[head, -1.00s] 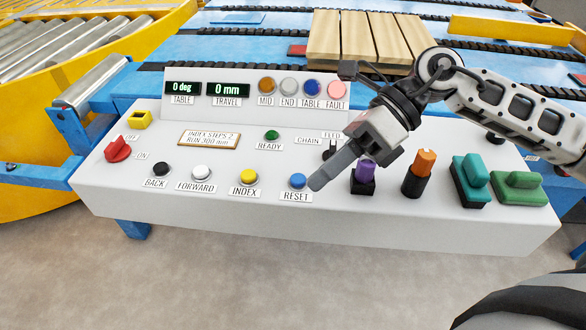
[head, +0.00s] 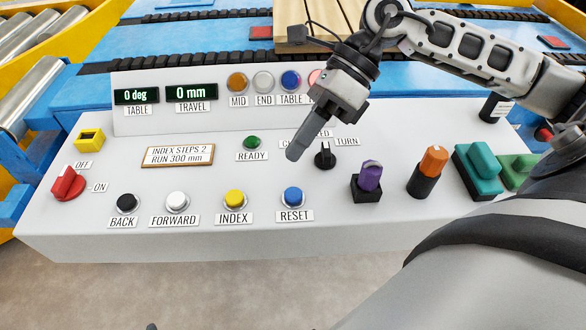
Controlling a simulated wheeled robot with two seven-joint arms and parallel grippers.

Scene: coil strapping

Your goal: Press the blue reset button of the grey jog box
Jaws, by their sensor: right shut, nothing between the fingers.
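The grey jog box (head: 110,218) fills the middle of the head view, with its sloped top facing me. Its blue reset button (head: 293,196) sits at the right end of the front row, above the RESET label (head: 294,215). My right gripper (head: 294,154) is shut and empty. Its fingertips appear above and behind the reset button in the picture, apart from it, near the READY lamp (head: 251,142). They partly cover the label by the chain/turn selector (head: 325,155). My left gripper is not in view.
Left of reset are the yellow index (head: 235,198), white forward (head: 177,201) and black back (head: 127,203) buttons. A red switch (head: 67,184) is at the far left. Purple (head: 370,177), orange (head: 432,161) and teal (head: 478,166) controls stand to the right.

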